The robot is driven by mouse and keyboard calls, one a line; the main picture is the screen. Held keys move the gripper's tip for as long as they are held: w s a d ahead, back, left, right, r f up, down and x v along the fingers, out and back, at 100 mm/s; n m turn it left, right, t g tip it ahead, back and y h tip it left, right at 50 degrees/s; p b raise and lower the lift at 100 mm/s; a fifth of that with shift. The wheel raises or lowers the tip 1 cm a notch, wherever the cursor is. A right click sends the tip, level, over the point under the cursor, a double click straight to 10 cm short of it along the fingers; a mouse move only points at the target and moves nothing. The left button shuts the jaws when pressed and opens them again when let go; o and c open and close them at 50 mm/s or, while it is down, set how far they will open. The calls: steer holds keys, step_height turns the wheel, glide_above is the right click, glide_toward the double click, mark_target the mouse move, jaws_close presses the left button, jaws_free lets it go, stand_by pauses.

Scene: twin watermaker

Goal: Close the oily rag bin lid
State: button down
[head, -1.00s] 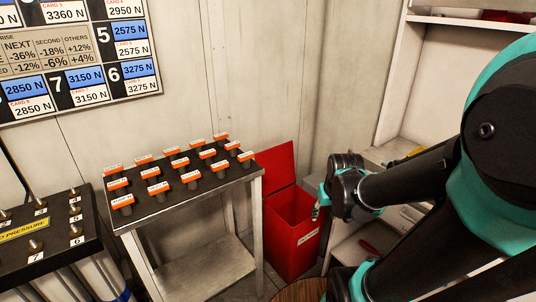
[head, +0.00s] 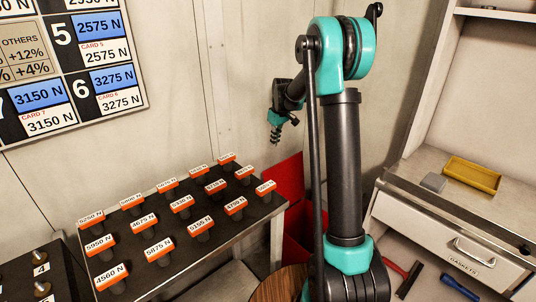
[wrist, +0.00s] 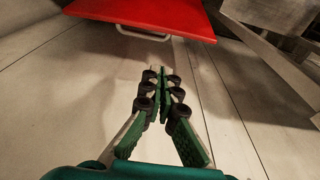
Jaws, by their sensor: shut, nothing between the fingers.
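The oily rag bin is red and stands on the floor right of the label table. In the head view its lid (head: 289,180) is raised and leans back toward the wall. The bin body (head: 297,236) is mostly hidden behind my arm and the table. In the wrist view the red lid (wrist: 185,20) fills the top, with a pale handle (wrist: 143,33) along its edge. My gripper (head: 274,141) hangs in the air near the wall, above the lid. In the wrist view my gripper (wrist: 162,82) has its green-padded fingers together and empty, apart from the lid.
A table (head: 232,238) with several orange-labelled pieces stands left of the bin. A workbench (head: 420,183) with a yellow tray (head: 472,175) and a drawer (head: 440,232) is at right. A round wooden top (head: 279,286) is near the front. Tools lie low at right.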

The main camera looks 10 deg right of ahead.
step_height(320, 180, down, 9)
steer(key=shift+d+f, duration=0.2)
steer(key=shift+d, duration=0.1)
stand_by(0.6)
steer(key=shift+s+d, duration=0.1)
steer(key=shift+s, duration=0.05)
